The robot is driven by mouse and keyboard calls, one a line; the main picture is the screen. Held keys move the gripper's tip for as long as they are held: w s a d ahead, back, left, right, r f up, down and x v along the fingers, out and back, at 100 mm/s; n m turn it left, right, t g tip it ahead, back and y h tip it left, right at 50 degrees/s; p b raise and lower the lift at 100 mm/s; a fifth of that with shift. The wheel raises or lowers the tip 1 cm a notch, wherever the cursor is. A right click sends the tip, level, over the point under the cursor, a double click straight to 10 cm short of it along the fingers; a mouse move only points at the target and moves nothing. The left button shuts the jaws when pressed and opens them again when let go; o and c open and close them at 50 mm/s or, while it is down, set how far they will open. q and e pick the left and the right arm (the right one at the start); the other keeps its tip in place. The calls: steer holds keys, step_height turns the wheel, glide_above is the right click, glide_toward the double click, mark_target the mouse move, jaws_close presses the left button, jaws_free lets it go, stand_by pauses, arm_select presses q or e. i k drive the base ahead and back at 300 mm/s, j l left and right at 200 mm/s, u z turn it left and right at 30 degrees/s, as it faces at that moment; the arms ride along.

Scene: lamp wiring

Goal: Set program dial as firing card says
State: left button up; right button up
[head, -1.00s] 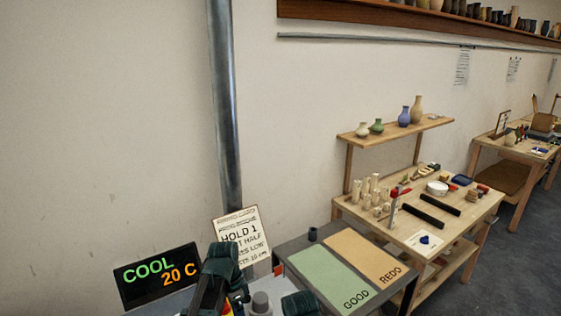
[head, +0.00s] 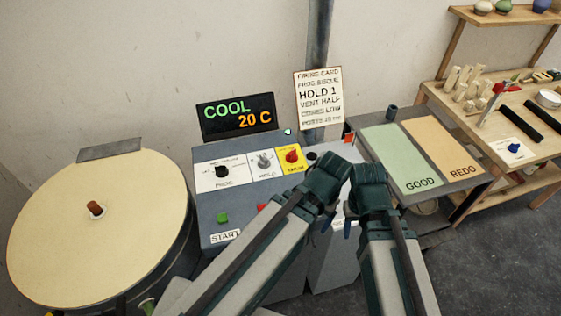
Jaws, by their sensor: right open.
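The control box carries the program dial (head: 221,172), a black knob on a white plate labelled PROG. Its small position words are too blurred to read, and its pointer direction is unclear. The firing card (head: 318,98) leans behind the box and reads PROG BISQUE, HOLD 1, VENT HALF, CONES LOW, POSTS 20 cm. My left gripper (head: 327,215) is right of the dials, over the box's right side; its jaws are mostly hidden. My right gripper (head: 350,225) is beside it, open, with nothing seen in it. Both are well apart from the program dial.
A grey HOLD knob (head: 264,161) and a red knob (head: 292,155) on yellow sit right of the dial. The display (head: 237,117) reads COOL 20 C. A green START button (head: 222,218) is below. A round kiln lid (head: 100,225) stands left; a GOOD/REDO table (head: 462,194) stands right.

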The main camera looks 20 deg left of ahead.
mark_target(221, 171)
steer(key=u, duration=1.25)
